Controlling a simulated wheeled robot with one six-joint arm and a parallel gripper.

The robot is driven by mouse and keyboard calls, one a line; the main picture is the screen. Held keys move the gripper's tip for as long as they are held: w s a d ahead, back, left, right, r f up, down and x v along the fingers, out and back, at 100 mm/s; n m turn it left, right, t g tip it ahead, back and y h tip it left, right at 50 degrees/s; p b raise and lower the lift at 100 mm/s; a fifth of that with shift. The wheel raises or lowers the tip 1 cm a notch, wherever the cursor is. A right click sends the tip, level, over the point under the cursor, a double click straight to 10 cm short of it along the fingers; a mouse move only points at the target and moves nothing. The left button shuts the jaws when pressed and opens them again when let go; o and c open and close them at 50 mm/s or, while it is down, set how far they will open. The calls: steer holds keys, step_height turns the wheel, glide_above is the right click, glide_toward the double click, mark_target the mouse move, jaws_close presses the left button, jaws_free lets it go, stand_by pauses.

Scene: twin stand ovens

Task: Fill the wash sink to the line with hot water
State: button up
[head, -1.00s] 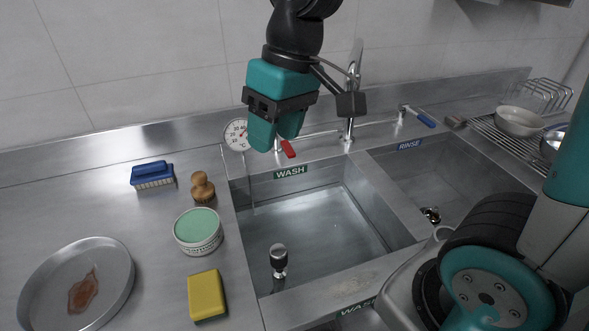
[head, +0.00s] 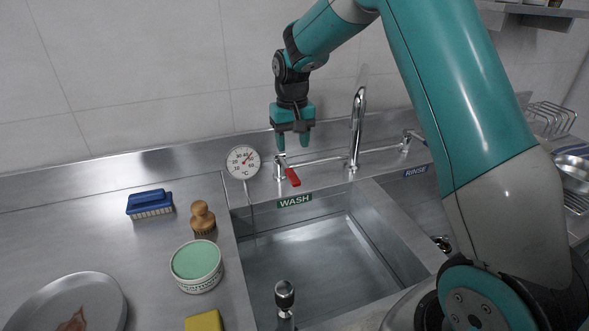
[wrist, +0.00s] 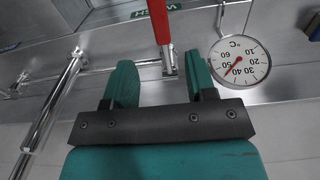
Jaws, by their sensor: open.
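The wash sink (head: 300,262) is a steel basin under a green WASH label (head: 295,201); I cannot tell how much water is in it. A red tap lever (head: 291,177) sticks out from the back ledge above the label. My gripper (head: 293,147) is open just above and behind the lever's base. In the wrist view the red lever (wrist: 162,22) lies beyond and between the open fingers of my gripper (wrist: 160,72), apart from them. The curved spout (head: 356,125) stands to the right; I see no stream. A dial thermometer (head: 242,161) stands at the sink's back left corner.
A black-topped knob (head: 285,293) stands at the sink's front. On the left counter are a blue brush (head: 150,204), a wooden brush (head: 202,217), a green-topped tub (head: 196,265), a yellow sponge (head: 204,321) and a plate (head: 70,300). My arm covers much of the rinse sink.

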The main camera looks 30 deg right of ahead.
mark_target(293, 175)
step_height(293, 175, down, 9)
steer(key=shift+f+p, duration=0.15)
steer(key=shift+p, duration=0.5)
jaws_close()
